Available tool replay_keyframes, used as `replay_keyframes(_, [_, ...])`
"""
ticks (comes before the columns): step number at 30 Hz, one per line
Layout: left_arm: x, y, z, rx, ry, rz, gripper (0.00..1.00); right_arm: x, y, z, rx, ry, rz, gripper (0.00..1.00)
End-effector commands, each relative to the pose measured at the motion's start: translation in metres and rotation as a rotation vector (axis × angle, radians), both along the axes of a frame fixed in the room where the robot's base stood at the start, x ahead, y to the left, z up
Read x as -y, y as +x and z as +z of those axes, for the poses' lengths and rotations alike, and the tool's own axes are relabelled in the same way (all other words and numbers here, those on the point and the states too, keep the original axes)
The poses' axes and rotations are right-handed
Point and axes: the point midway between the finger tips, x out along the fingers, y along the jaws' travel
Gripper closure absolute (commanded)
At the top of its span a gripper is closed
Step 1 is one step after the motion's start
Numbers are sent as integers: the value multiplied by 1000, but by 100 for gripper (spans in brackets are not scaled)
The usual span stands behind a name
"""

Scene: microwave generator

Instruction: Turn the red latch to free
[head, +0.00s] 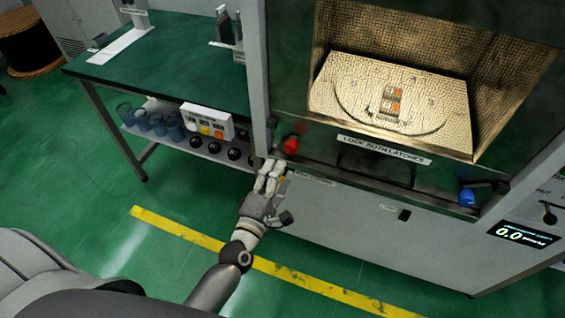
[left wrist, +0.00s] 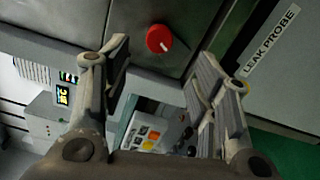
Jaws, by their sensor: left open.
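The red latch (head: 290,145) is a round red knob at the lower left of the microwave generator's front, beside the label "LOCK BOTH LATCHES". My left gripper (head: 271,170) is just below it in the head view, pointing up toward it. In the left wrist view the red latch (left wrist: 159,39) shows a short white mark at its lower right. It lies beyond and between the spread fingers of my left gripper (left wrist: 160,75), which is open and empty, apart from the knob. My right gripper is not in view.
A blue latch (head: 467,197) sits at the lower right of the front. The open-looking chamber (head: 400,95) is above. A green-topped bench (head: 180,65) with blue cups (head: 158,124) and a button box (head: 207,122) stands left. A yellow floor line (head: 180,230) runs in front.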

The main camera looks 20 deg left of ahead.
Motion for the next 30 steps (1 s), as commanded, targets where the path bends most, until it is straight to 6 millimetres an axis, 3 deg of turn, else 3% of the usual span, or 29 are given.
replay_keyframes(3, [-1,-16,-1,-2,1,0,45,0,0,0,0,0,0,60])
replay_keyframes(8, [-1,-25,0,0,0,0,45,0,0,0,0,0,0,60])
replay_keyframes(26, [-1,-27,-1,-2,3,0,45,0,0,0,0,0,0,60])
replay_keyframes(28, [0,-28,-9,-17,26,-6,45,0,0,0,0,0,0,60])
replay_keyframes(30, [3,-30,-30,-57,84,-24,45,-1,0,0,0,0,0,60])
